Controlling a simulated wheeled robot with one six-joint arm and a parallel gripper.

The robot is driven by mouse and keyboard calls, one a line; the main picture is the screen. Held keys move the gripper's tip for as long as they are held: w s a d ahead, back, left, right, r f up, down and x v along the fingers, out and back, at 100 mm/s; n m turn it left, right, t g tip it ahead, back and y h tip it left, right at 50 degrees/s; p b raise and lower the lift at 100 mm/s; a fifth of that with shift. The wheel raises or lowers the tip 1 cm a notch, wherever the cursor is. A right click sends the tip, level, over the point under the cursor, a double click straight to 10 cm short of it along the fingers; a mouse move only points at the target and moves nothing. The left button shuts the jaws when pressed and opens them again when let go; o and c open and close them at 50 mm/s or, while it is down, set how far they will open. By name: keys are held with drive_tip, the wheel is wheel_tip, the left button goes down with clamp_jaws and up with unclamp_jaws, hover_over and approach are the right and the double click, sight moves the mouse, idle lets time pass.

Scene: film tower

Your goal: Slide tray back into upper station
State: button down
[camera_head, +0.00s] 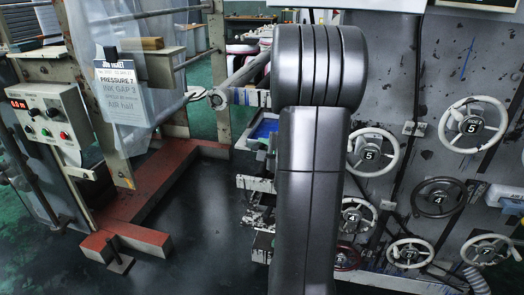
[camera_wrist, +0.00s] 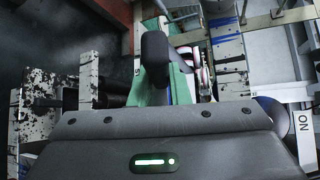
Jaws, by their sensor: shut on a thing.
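The tray (camera_head: 265,128) shows as a small patch of blue just left of my arm in the head view, at the upper station (camera_head: 245,145). My arm hides most of it. In the wrist view my gripper (camera_wrist: 156,50) shows as a dark finger in front of a green part (camera_wrist: 181,82) with a narrow blue strip beside it. The gripper is shut on what appears to be the tray's green front part. The exact contact is hidden behind the finger and gripper body. How far in the tray sits cannot be told.
Handwheels (camera_head: 373,152) with numbers line the grey machine panel at right. Paint-chipped ledges (camera_head: 258,185) jut out below the station. At left stand a control box (camera_head: 47,115), a hanging job ticket (camera_head: 120,85) and a red floor frame (camera_head: 150,185). Dark floor between is clear.

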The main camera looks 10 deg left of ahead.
drive_tip(key=w+p, duration=0.3)
drive_tip(key=w, duration=0.2)
drive_tip(key=w+p, duration=0.3)
drive_tip(key=w, duration=0.3)
drive_tip(key=shift+d+f, duration=0.15)
drive_tip(key=shift+f, duration=0.05)
drive_tip(key=shift+w+f+p, duration=0.2)
drive_tip(key=shift+w+p, duration=0.4)
drive_tip(key=shift+w, duration=0.15)
drive_tip(key=c, duration=1.3)
unclamp_jaws()
drive_tip(key=shift+d, duration=0.1)
drive_tip(key=v, duration=1.3)
drive_tip(key=shift+s+d, duration=0.2)
drive_tip(key=shift+s, duration=0.15)
drive_tip(key=shift+r, duration=0.1)
